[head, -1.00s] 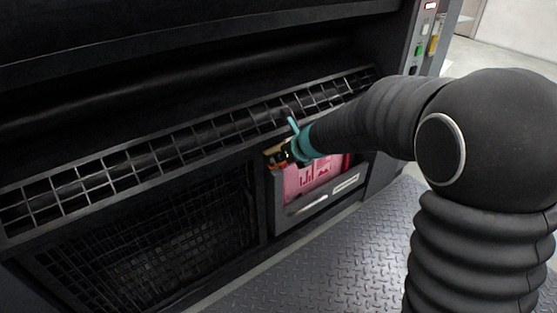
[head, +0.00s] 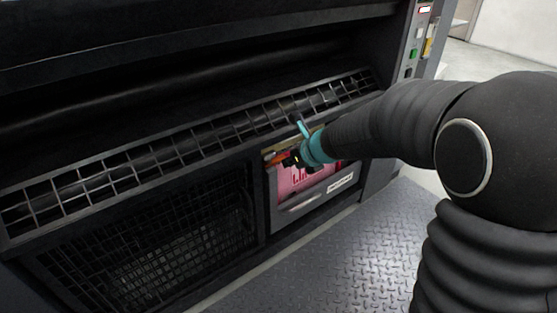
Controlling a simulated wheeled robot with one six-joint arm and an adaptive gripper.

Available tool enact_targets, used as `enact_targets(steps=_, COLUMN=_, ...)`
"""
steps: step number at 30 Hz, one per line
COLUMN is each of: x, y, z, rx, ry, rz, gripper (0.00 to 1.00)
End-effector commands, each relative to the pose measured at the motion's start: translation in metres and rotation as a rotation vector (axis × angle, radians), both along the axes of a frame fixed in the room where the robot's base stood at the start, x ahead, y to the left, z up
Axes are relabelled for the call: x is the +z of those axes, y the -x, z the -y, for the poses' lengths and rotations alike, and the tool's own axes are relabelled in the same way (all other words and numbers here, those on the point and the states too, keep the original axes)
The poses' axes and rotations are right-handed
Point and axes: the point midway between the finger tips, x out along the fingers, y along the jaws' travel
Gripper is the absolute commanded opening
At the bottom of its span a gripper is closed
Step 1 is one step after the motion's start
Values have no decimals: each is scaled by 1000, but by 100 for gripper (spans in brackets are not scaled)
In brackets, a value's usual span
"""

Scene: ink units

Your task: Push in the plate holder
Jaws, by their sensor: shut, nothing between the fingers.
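The plate holder (head: 302,200) is a grey-framed unit low in the dark machine, right of the mesh panel. A pink plate (head: 291,183) with red markings shows in it, above a handle and a white label strip (head: 340,183). My gripper (head: 285,160) is shut and empty at the holder's upper part, in front of the pink plate. The gripper and its teal collar (head: 317,146) hide part of the plate and the holder's top edge. I cannot tell whether the fingertips touch the holder.
A wire guard (head: 150,153) runs along the machine above the holder. A mesh panel (head: 150,245) is to the left. A control panel with buttons (head: 416,52) stands at upper right. The diamond-plate floor (head: 350,260) in front is clear.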

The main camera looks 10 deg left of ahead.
Motion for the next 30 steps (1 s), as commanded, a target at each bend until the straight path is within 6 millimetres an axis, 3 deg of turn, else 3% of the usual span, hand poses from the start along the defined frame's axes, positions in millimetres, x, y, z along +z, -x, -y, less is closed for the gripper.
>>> enact_targets(steps=1, x=15, y=6, z=5, rx=0, ry=0, rz=2, gripper=0)
enact_targets(steps=6, x=38, y=25, z=17, rx=10, ry=0, rz=2, gripper=0)
enact_targets(steps=14, x=57, y=40, z=32, rx=10, ry=1, rz=1, gripper=0)
enact_targets(steps=20, x=45, y=46, z=48, rx=-47, ry=-35, rz=-25, gripper=0)
enact_targets(steps=30, x=26, y=65, z=47, rx=-94, ry=-226, rz=14, gripper=0)
